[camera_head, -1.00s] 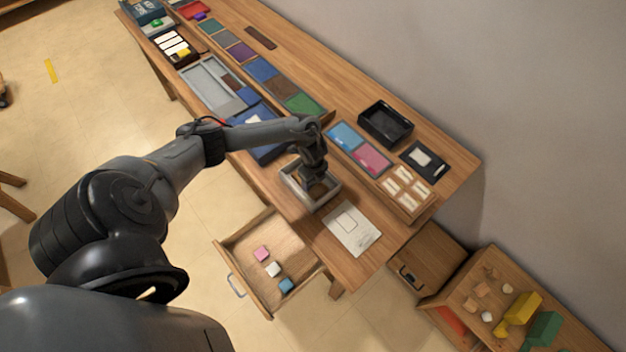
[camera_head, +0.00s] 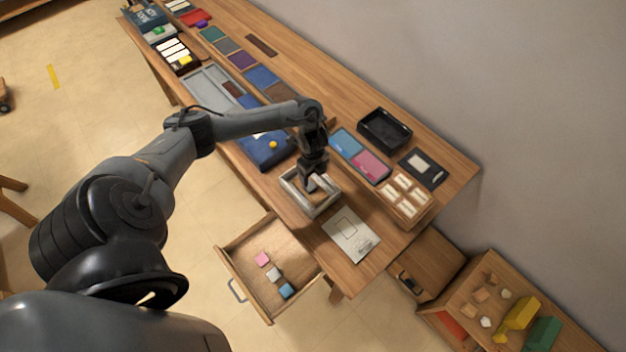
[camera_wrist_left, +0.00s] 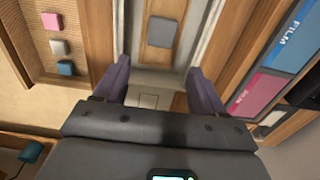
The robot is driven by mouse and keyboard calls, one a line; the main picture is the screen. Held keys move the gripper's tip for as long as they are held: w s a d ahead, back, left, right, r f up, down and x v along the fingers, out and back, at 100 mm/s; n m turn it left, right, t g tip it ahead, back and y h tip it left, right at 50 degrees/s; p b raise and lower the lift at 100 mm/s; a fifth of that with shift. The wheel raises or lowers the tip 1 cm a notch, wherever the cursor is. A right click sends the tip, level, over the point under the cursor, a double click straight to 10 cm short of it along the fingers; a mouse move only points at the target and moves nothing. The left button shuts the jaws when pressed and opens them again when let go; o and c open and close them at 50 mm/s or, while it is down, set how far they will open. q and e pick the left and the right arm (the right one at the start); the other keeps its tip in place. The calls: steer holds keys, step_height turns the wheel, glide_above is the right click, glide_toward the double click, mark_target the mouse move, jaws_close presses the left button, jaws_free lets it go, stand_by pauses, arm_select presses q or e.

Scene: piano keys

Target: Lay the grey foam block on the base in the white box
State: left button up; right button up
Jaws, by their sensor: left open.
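The grey foam block (camera_wrist_left: 161,32) lies flat inside the white box (camera_head: 294,195), apart from the walls I can see in the left wrist view. In the head view, the block is partly hidden by my left gripper. My left gripper (camera_head: 312,180) points down over the box. In the left wrist view its two fingers stand wide apart with nothing between them, and the gripper (camera_wrist_left: 156,85) is clear of the block. My right gripper is not in view.
An open drawer (camera_head: 240,250) holds a pink, a white and a blue cube. A white card (camera_head: 350,235) lies beside the box. A blue tray (camera_head: 268,155), a pink panel (camera_head: 370,165), a black tray (camera_head: 385,128) and a wooden tray (camera_head: 405,195) stand nearby.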

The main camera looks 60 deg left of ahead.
arm_select(q)
steer(key=d+r+n+t+h, duration=0.25)
steer(key=d+t, duration=0.35)
steer(key=d, duration=2.1)
steer(key=s+a+r+n+g+y, duration=0.1)
steer(key=s+r+n, duration=0.3)
steer(key=s, duration=0.3)
steer(key=s+a+r+n+g+y, duration=0.1)
steer(key=s+r+n, duration=0.4)
steer(key=s+n, duration=0.1)
steer(key=shift+s+a+n, duration=0.4)
steer(key=shift+n, duration=0.25)
steer(key=shift+r, duration=0.2)
